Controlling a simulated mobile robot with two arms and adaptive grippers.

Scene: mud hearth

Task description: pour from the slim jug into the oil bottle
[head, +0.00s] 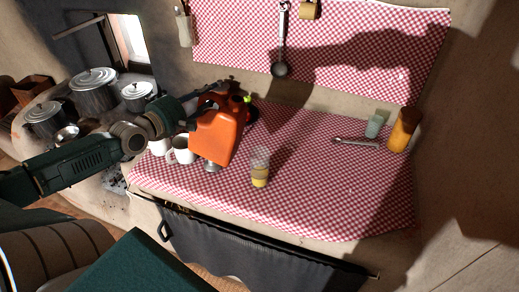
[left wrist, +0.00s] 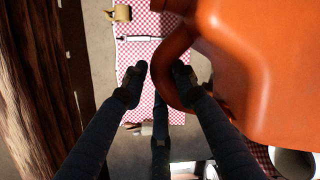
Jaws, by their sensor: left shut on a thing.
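The orange jug (head: 216,137), taken as the slim jug, is tilted, with a yellow-green part (head: 248,99) at its upper right. My left gripper (left wrist: 159,74) is shut on its handle, which passes between the fingers in the left wrist view; the jug's body (left wrist: 265,70) fills the right there. A clear vessel with yellow contents (head: 260,168), probably the oil bottle, stands upright on the checked cloth, right of the jug and apart from it. I cannot tell whether the jug touches the cloth. My right gripper is not in view.
White mugs (head: 183,150) stand left of the jug, and a small metal item (head: 212,167) shows under it. A spoon (head: 355,142), a pale cup (head: 375,126) and an orange-brown bottle (head: 403,130) are at the right. Lidded pots (head: 93,92) stand left. The cloth's front right (head: 335,205) is clear.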

